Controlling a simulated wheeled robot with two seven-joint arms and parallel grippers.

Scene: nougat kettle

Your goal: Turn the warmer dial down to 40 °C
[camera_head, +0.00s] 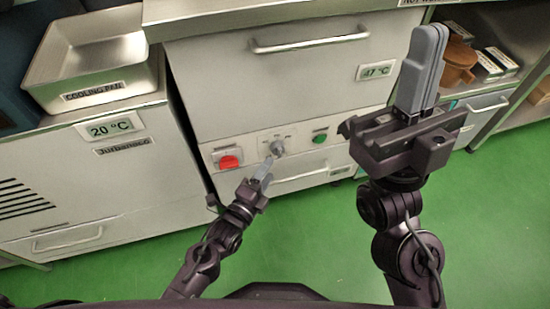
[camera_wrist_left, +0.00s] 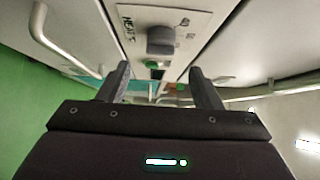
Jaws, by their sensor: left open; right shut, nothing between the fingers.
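The warmer dial (camera_head: 277,147) is a grey knob on the front panel of the warmer cabinet. It stands between a red button (camera_head: 229,161) and a green button (camera_head: 320,136). The display (camera_head: 377,71) above reads 47 °C. My left gripper (camera_head: 263,172) is open, just below and left of the dial in the head view. In the left wrist view the dial (camera_wrist_left: 161,41) lies ahead, beyond and between the two fingers (camera_wrist_left: 160,82), apart from them. The marks around the dial are too small to read. My right gripper (camera_head: 422,72) is shut and empty, raised at the right.
A bar handle (camera_head: 310,43) crosses the warmer's upper front and a drawer handle (camera_head: 303,176) lies below the panel. At the left, a cooling pan (camera_head: 95,62) stands on a cabinet whose display (camera_head: 109,129) reads 20 °C. Green floor (camera_head: 325,245) is free in front.

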